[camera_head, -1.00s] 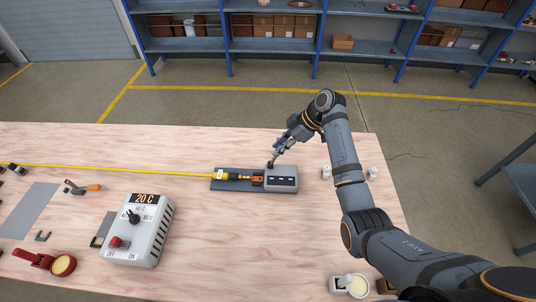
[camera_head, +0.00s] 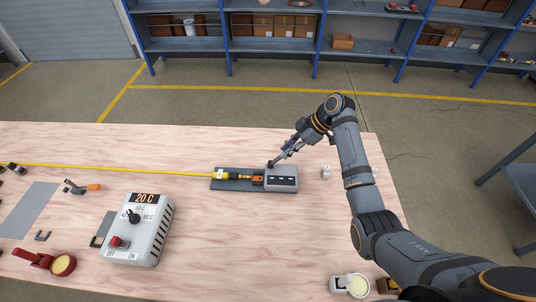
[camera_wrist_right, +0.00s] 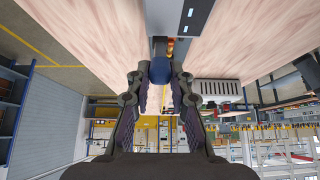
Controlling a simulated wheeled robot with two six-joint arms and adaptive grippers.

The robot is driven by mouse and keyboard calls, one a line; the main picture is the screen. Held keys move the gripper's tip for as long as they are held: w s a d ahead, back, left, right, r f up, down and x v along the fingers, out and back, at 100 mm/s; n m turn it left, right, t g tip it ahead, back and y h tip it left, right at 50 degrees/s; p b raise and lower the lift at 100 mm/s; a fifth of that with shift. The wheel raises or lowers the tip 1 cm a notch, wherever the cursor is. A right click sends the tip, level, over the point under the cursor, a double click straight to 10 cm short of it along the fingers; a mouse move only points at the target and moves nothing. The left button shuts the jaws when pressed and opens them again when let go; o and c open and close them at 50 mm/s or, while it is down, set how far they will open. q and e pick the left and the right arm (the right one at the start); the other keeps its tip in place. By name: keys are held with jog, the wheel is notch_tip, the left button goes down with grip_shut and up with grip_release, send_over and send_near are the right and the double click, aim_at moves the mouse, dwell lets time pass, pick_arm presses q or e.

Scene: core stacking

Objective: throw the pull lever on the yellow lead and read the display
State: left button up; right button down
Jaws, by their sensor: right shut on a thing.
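The grey tester box (camera_head: 290,171) sits at the right end of a dark base plate (camera_head: 228,186) on the table. Its dark display (camera_head: 283,181) carries small light marks, too small to read. The yellow lead (camera_head: 120,169) runs in from the left to a yellow and orange connector (camera_head: 240,177) beside the box. My right gripper (camera_head: 273,162) is at the box's back left corner, shut on the pull lever. The lever's blue knob (camera_wrist_right: 160,70) shows between the fingers in the right wrist view. The lever's lower part is mostly hidden. My left gripper is out of view.
A control box (camera_head: 145,245) with a dial and a "20 C" readout stands at front left. An orange-handled tool (camera_head: 92,187) and a red-handled item (camera_head: 45,262) lie further left. White pieces (camera_head: 326,171) stand right of the tester box. The table behind it is clear.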

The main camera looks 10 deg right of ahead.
jog(key=shift+s+d+f+b, duration=0.25)
jog(key=shift+d+f+b, duration=0.1)
jog(key=shift+d+f, duration=0.75)
jog(key=shift+r, duration=0.1)
jog(key=shift+d, duration=0.1)
jog(key=shift+s+d+f+b, duration=0.1)
jog(key=shift+d+f+b, duration=0.35)
jog(key=shift+f, duration=0.25)
jog(key=c, duration=1.1)
grip_release()
